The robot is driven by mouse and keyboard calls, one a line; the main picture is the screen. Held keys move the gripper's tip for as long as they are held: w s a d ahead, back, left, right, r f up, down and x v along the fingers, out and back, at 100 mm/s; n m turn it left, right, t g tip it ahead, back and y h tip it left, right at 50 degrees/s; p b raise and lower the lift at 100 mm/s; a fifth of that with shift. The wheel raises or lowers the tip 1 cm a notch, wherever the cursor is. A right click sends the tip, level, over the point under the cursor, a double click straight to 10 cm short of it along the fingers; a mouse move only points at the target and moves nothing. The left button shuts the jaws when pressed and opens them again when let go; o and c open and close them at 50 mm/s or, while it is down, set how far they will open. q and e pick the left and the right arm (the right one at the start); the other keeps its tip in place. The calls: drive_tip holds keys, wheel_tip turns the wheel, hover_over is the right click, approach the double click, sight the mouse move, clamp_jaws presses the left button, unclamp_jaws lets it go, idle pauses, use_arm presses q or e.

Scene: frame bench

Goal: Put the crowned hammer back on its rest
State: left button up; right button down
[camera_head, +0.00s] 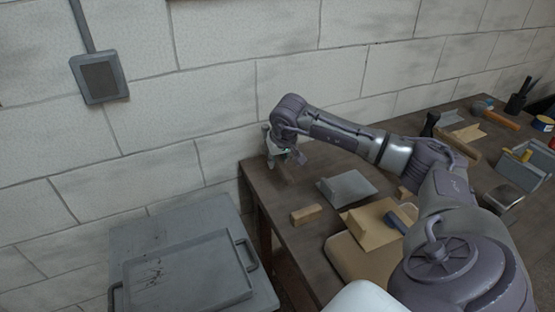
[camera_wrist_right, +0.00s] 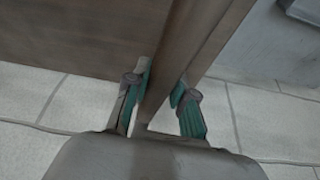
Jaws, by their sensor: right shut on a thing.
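My right gripper (camera_head: 284,160) is over the far left corner of the bench. In the right wrist view my right gripper (camera_wrist_right: 163,95) has its green-padded fingers on both sides of a long brown wooden bar (camera_wrist_right: 195,50), like a handle, and is shut on it. The bar runs out of the top of that view, so its head is hidden. I cannot tell from its visible part whether it is the crowned hammer. A tan wooden stand (camera_head: 372,238) is on the bench, with a blue-headed tool (camera_head: 398,222) on it, partly behind my arm. My left gripper is not in view.
The dark bench (camera_head: 290,225) runs along a block wall. A grey plate (camera_head: 347,187) and a small wooden block (camera_head: 306,214) lie near my right arm. A grey cabinet with a tray (camera_head: 190,275) stands left of the bench. Several tools lie at the right.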

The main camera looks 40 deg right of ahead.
drive_tip(key=shift+f+b, duration=0.8)
drive_tip(key=shift+f, duration=0.25)
drive_tip(key=c, duration=0.9)
unclamp_jaws()
